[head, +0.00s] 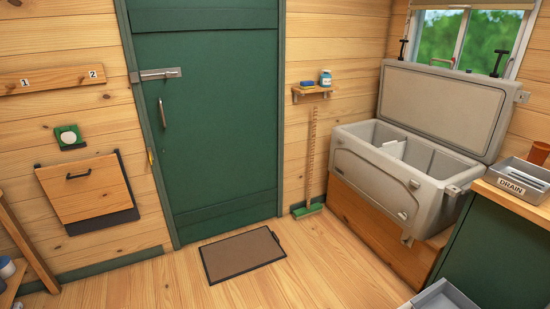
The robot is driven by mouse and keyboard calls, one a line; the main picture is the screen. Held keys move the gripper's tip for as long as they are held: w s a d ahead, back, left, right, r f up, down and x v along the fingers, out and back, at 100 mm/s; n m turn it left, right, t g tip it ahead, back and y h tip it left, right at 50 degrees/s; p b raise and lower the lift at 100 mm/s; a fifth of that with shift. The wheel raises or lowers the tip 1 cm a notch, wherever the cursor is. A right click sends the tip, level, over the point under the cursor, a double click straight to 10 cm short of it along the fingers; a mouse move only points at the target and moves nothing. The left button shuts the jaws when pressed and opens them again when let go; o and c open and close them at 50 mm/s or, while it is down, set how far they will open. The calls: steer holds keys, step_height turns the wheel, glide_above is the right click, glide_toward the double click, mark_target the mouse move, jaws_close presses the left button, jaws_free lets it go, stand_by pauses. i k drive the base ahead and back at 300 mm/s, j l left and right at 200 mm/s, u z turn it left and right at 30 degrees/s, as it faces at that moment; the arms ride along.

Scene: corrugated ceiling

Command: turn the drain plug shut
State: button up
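A grey cooler box (350,165) with its lid (440,105) raised stands on a wooden bench at the right. A small pale round fitting (403,215) sits low on the cooler's front, near its right corner. It may be the drain plug, but it is too small to tell for sure or to show whether it is open or shut. A grey tray labelled DRAIN (511,186) rests on the green counter to the right of the cooler. My gripper is not in view.
The wooden floor (310,265) in front of the cooler is mostly clear, with a brown mat (242,255) before the shut green door (215,120). A broom (310,170) leans by the cooler. A grey box-like edge (445,297) shows at the bottom right.

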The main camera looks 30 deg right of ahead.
mark_target(403, 215)
steer(key=i+z, duration=0.15)
steer(key=i, duration=0.45)
steer(key=i+j+z, duration=0.2)
steer(key=i, duration=0.4)
steer(key=i+j+z, duration=0.15)
steer(key=i, duration=0.4)
steer(key=i+z, duration=0.35)
steer(key=i+j+z, duration=0.15)
steer(key=i+z, duration=0.15)
steer(key=i+j+z, duration=0.2)
steer(key=i+z, duration=0.15)
steer(key=i, duration=0.1)
